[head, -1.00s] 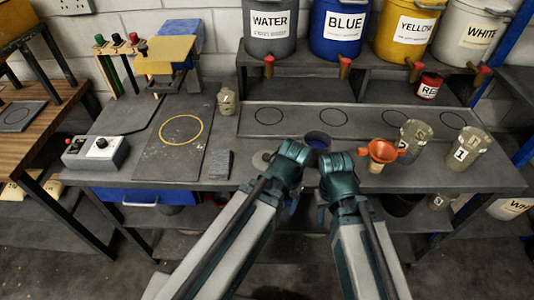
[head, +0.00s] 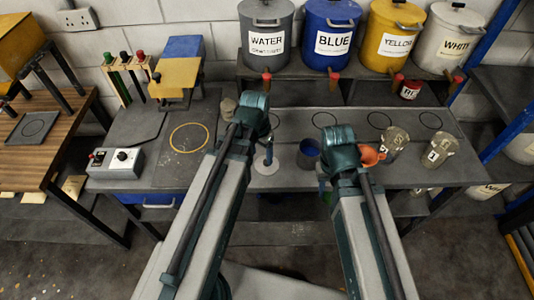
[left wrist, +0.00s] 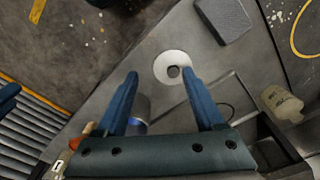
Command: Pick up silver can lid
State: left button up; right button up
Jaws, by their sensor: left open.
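The silver can lid (head: 264,169) is a pale round disc lying flat on the grey bench. A dark can with blue inside (head: 308,152) stands right of the lid, partly behind a finger in the left wrist view.
An orange funnel (head: 371,155) and clear numbered cups (head: 438,150) stand to the right. A control box (head: 115,161) is at the left. A dark block (left wrist: 220,20) lies near the lid in the left wrist view. Labelled buckets (head: 333,30) line the back shelf.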

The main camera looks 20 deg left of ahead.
pick_arm(q)
jog(key=w+m, duration=0.1)
jog(key=m, duration=0.2)
jog(key=w+a+r+m+h, duration=0.1)
jog(key=w+m, duration=0.1)
jog(key=m, duration=0.1)
jog(key=w+a+m, duration=0.1)
jog(key=w+m, duration=0.1)
jog(key=m, duration=0.2)
jog(key=shift+w+a+r, duration=0.1)
jog(key=shift+w+r, duration=0.1)
pick_arm(e)
jog(key=shift+r, duration=0.6)
jog(key=shift+f, duration=0.1)
pick_arm(q)
jog(key=b, duration=0.8)
send_over(264, 163)
jog(key=f, duration=0.8)
jog(key=shift+a, duration=0.2)
jog(key=shift+d+f, duration=0.1)
jog(key=shift+f, duration=0.15)
pick_arm(e)
notch_tip(264, 163, down, 8)
jog(key=shift+f, duration=0.15)
